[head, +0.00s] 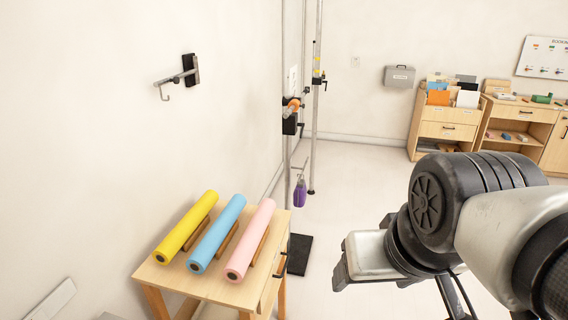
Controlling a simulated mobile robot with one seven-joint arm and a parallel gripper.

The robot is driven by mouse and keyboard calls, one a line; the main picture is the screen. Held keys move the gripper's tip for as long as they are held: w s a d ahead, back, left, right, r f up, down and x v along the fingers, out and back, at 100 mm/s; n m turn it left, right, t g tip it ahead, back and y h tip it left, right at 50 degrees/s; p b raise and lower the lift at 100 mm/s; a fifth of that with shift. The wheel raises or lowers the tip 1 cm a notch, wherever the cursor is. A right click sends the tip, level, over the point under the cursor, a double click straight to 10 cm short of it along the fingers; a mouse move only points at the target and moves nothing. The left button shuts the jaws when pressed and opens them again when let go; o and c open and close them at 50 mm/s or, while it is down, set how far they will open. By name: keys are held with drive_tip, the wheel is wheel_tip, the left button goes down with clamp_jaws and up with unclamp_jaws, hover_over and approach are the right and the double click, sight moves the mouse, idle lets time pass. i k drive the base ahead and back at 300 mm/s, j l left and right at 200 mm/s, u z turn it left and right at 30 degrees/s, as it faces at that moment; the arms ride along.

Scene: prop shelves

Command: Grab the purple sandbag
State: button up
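The purple sandbag (299,193) hangs low on a hook beside a metal stand pole, near the middle of the head view. It is small and looks upright. My arm comes in from the right edge, and its end, with my gripper (345,278), is in front of and to the right of the sandbag in the picture. The two appear apart. The fingers are not clear, so I cannot tell whether they are open or shut.
A wooden table (222,292) at lower left bears yellow (186,228), blue (217,234) and pink (250,240) rolls. A black base plate (299,256) lies on the floor below the sandbag. Wooden cabinets (445,130) stand at the back right. The floor between is clear.

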sight(299, 195)
drive_tip(key=i+l+z, duration=0.3)
drive_tip(key=i, duration=0.25)
drive_tip(key=i+l+z, duration=0.3)
drive_tip(key=i, duration=0.3)
drive_tip(key=i+z, duration=0.3)
drive_tip(key=i, duration=0.25)
drive_tip(key=i+u, duration=0.3)
drive_tip(key=i, duration=0.15)
drive_tip(key=i+l+u, duration=0.55)
drive_tip(key=i, duration=0.25)
drive_tip(key=i+l+u, duration=0.15)
drive_tip(key=u, duration=0.25)
drive_tip(key=i+l+u, duration=0.25)
drive_tip(key=u, duration=0.15)
drive_tip(key=i+l+u, duration=0.2)
drive_tip(key=u, duration=0.2)
drive_tip(key=i+l+u, duration=0.25)
drive_tip(key=l+u, duration=0.25)
drive_tip(key=i+l+u, duration=0.1)
drive_tip(key=l+u, duration=0.15)
drive_tip(key=l, duration=0.2)
drive_tip(key=i+l, duration=0.15)
drive_tip(key=i, duration=0.15)
